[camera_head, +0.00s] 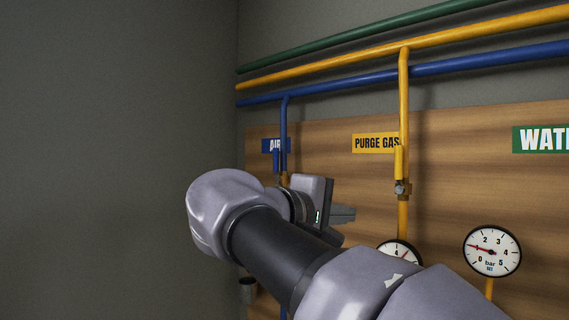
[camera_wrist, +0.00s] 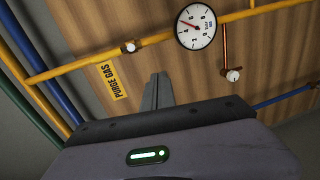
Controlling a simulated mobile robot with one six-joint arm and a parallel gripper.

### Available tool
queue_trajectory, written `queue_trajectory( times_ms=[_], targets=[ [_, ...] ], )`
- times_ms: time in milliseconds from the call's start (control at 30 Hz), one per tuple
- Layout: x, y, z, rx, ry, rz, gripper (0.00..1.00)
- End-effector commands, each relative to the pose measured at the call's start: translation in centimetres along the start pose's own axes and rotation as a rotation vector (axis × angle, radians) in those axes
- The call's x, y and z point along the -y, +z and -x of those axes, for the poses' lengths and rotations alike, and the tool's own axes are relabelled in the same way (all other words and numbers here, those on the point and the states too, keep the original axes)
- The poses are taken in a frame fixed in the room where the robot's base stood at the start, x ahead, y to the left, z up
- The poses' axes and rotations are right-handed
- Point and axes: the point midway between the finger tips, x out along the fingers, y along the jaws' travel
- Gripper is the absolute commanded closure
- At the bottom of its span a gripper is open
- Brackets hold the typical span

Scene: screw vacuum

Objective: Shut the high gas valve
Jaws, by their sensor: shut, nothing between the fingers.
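The gas valve (camera_head: 402,189) sits on the vertical yellow pipe beside the PURGE GAS label (camera_head: 374,143). Its yellow lever (camera_head: 399,163) points up, in line with the pipe. In the wrist view the valve (camera_wrist: 130,47) shows as a small pale fitting on the yellow pipe, and its lever is hard to tell from the pipe. My gripper (camera_head: 345,214) is to the left of the valve and a little lower in the head view, apart from it. In the wrist view its fingers (camera_wrist: 160,80) are together and empty, in front of the wooden board.
A blue air pipe with a lever (camera_head: 276,160) stands left, partly behind my arm. Two gauges (camera_head: 492,250) (camera_head: 398,253) are at lower right, the second partly hidden by my arm. A copper pipe (camera_wrist: 225,45) ends in a pale fitting (camera_wrist: 233,75). Horizontal pipes (camera_head: 420,44) run above the board.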

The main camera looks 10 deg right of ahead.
Motion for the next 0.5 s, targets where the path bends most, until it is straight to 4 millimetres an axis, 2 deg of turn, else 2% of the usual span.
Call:
queue_trajectory(
  times_ms=[33, 133, 233, 500],
  targets=[
    [-3.9, -0.9, 0.8, 0.005, 0.050, 0.012, 1.00],
    [-7.3, -1.8, 1.6, 0.020, 0.129, 0.026, 1.00],
    [-8.6, -2.1, 1.9, 0.028, 0.165, 0.032, 1.00],
    [-8.5, -2.1, 1.9, 0.029, 0.172, 0.033, 1.00]
  ],
)
